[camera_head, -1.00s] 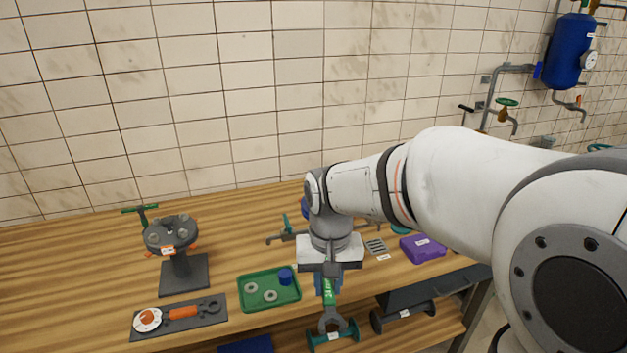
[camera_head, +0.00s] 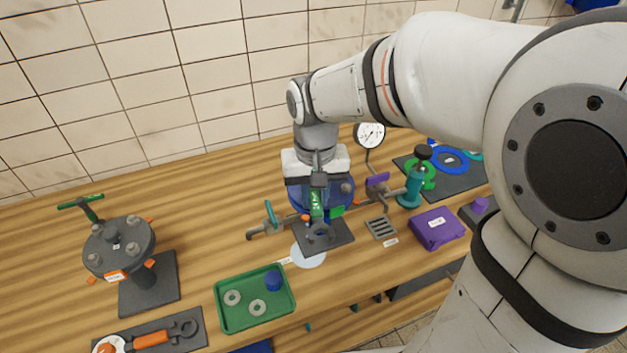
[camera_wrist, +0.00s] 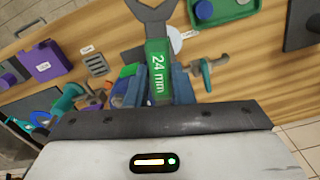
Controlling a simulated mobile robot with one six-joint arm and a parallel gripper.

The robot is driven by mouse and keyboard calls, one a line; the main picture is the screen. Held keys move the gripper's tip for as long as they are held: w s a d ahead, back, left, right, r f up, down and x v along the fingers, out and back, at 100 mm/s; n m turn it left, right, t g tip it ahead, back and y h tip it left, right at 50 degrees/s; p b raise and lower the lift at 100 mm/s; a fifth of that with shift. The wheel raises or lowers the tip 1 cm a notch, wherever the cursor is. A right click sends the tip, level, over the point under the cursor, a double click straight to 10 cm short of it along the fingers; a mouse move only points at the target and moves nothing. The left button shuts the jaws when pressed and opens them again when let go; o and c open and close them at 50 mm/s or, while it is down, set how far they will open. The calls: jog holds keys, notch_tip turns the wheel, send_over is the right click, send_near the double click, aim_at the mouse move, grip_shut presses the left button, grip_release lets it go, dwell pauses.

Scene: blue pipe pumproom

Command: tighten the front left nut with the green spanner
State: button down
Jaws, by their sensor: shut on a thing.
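My gripper (camera_head: 318,208) is shut on the green spanner (camera_wrist: 158,72), marked 24 mm. In the head view the spanner's dark open jaw (camera_head: 320,234) points down toward the front, over a dark base plate (camera_head: 341,236). I cannot tell which nut is the front left one.
A green tray (camera_head: 255,325) with washers and a blue cap lies front left. A purple box (camera_head: 437,229), a slotted block (camera_head: 381,228) and a dial gauge (camera_head: 370,136) stand right. The bench between grey flange and tray is clear.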

jog(key=shift+s+f+b, duration=0.1)
jog(key=shift+f+b, duration=1.35)
jog(key=shift+f, duration=0.6)
jog(key=shift+f, duration=0.2)
jog(key=shift+f+b, duration=0.9)
jog(key=shift+f, duration=0.05)
jog(key=w+a+m+p, duration=0.1)
jog(key=w+a+m, duration=0.3)
jog(key=m, duration=1)
jog(key=a, duration=0.2)
jog(key=shift+w+a, duration=0.2)
jog(key=shift+a, duration=0.2)
